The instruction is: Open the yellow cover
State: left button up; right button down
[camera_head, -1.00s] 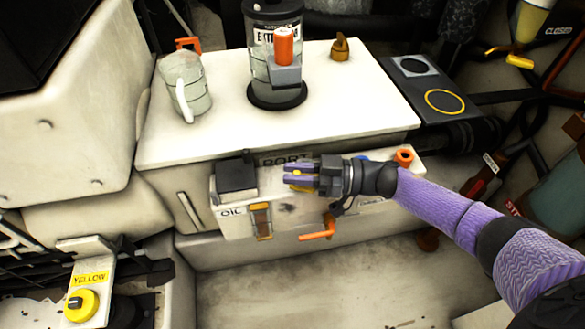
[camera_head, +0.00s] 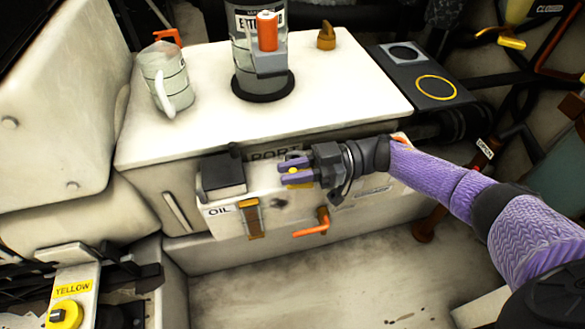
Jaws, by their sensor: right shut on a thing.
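My right gripper (camera_head: 288,171) reaches in from the right, in front of the white box front marked PORT and OIL. Its purple fingers are shut on a small yellow piece (camera_head: 293,171). Only a bit of yellow shows between the fingers, so I cannot make out the cover's full shape or whether it is open. The fingers and wrist hide the panel behind them. My left gripper is not in view.
An orange lever (camera_head: 311,230) sticks out below the gripper. A black block (camera_head: 222,177) stands to its left. A jug (camera_head: 166,80) and a grey cylinder (camera_head: 243,50) stand on the white top. A yellow knob (camera_head: 65,314) is at lower left. The floor in front is clear.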

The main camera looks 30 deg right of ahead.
jog(key=c, duration=0.6)
grip_release()
jog(key=shift+d, duration=0.1)
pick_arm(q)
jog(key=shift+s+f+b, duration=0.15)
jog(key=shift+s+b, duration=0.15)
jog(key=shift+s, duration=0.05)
pick_arm(e)
jog(key=v, duration=0.9)
jog(key=shift+s+d, duration=0.1)
jog(key=shift+d, duration=0.25)
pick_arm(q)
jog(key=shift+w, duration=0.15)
